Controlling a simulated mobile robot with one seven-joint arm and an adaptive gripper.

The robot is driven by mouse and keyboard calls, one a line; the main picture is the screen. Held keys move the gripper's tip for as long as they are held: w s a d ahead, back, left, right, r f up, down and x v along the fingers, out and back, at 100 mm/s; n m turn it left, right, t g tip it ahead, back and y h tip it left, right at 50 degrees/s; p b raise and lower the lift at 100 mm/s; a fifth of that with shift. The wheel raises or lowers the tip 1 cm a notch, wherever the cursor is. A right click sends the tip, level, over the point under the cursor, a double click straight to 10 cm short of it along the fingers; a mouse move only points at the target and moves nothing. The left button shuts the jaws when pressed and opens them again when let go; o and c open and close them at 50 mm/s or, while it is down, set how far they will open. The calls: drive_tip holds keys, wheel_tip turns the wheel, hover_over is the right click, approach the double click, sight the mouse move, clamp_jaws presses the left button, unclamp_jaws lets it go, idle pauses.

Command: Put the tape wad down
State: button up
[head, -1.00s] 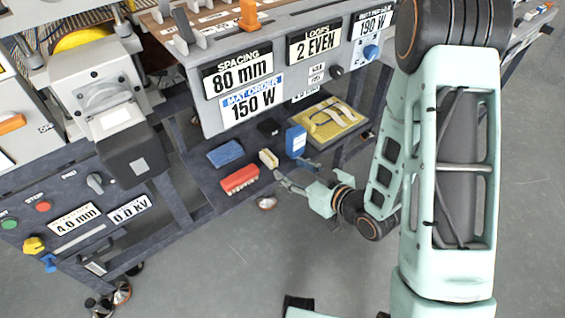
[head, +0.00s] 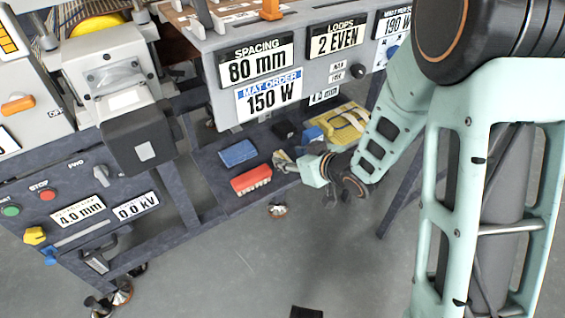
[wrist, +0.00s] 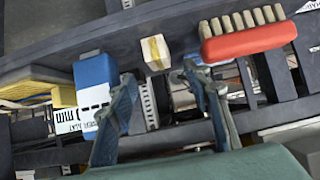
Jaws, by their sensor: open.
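My gripper (wrist: 160,80) is open in the wrist view, its two dark fingers spread apart. Nothing shows held between them. A small cream block with a yellow band (wrist: 156,52), perhaps the tape wad, sits on the dark shelf just beyond the fingertips, apart from them in the picture.
The control panel (head: 214,75) overhangs the shelf.

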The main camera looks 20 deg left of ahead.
sight(283, 157)
drive_tip(key=b+x, duration=0.1)
drive_tip(key=x, duration=0.3)
drive_tip(key=shift+s+f+b, duration=0.1)
drive_tip(key=shift+f+b, duration=0.25)
drive_tip(key=shift+f, duration=0.1)
drive_tip(key=shift+w+a+f, duration=0.25)
drive_tip(key=shift+w+a, duration=0.1)
drive_tip(key=shift+c, duration=0.5)
drive_tip(key=c, duration=1)
drive_tip(key=shift+r, duration=0.1)
